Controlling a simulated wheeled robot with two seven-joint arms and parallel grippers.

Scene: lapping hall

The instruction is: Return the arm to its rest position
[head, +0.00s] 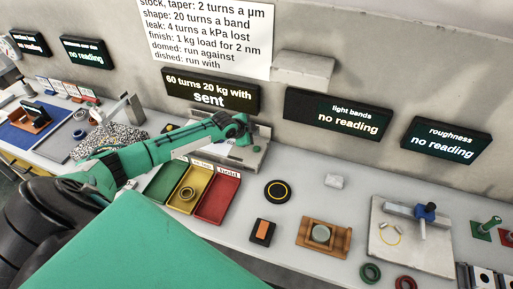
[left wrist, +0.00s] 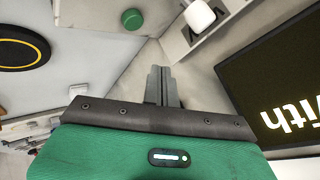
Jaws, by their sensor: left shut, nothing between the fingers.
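My left arm reaches in from the left of the head view, over the bench. Its gripper (head: 246,136) is at the far side of the bench, above a light grey metal fixture (head: 232,158) near the wall and below the "60 turns 20 kg with sent" display (head: 210,92). In the left wrist view the two grey fingers (left wrist: 162,86) are together with nothing between them. A green round knob (left wrist: 132,19) on a pale plate lies beyond the fingertips. My right gripper is in neither view.
Green, yellow and red trays (head: 218,199) stand beside the arm; the yellow one holds a ring. A black disc with a yellow ring (head: 277,191), a wooden holder (head: 323,237) and a metal plate with a blue clamp (head: 412,238) lie to the right. More displays line the wall.

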